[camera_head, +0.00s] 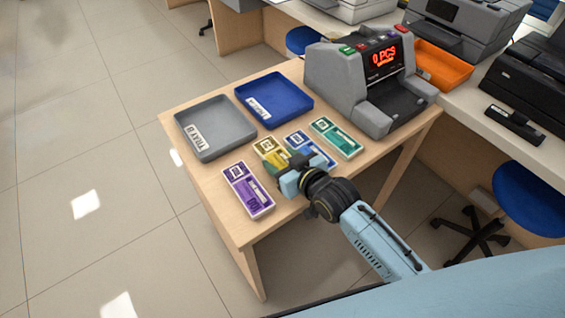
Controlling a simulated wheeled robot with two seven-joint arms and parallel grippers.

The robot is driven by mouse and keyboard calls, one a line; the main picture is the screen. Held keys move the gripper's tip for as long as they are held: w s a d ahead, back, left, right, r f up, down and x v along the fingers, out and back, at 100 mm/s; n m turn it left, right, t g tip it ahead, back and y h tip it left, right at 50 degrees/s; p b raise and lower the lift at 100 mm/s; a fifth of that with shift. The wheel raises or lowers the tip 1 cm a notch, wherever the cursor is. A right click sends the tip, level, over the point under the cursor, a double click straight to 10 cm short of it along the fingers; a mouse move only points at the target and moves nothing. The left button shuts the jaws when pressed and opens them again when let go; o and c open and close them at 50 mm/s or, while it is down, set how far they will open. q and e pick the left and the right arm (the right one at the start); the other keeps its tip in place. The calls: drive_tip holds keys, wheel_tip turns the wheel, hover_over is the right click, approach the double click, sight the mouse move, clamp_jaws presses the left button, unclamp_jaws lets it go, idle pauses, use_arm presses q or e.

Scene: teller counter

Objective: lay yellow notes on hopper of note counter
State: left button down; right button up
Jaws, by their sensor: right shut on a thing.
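The yellow notes (268,149) are a small banded bundle in the note row on the wooden desk, partly hidden by my right gripper. My right gripper (281,166) is shut on the yellow notes at their near end. I cannot tell whether they are lifted off the desk. The grey note counter (339,74) stands at the back right of the desk, with a red "0 PCS" display. Its dark hopper (393,101) faces the front right and looks empty. My left gripper is out of view.
Purple notes (248,190), blue notes (318,153) and green notes (336,138) lie close by on the desk (226,222). A grey tray (232,146) and a blue tray (298,114) lie behind. An orange tray (445,68) sits on the back counter.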

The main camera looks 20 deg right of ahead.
drive_tip(key=shift+f, duration=0.25)
drive_tip(key=shift+f, duration=0.1)
drive_tip(key=o, duration=0.7)
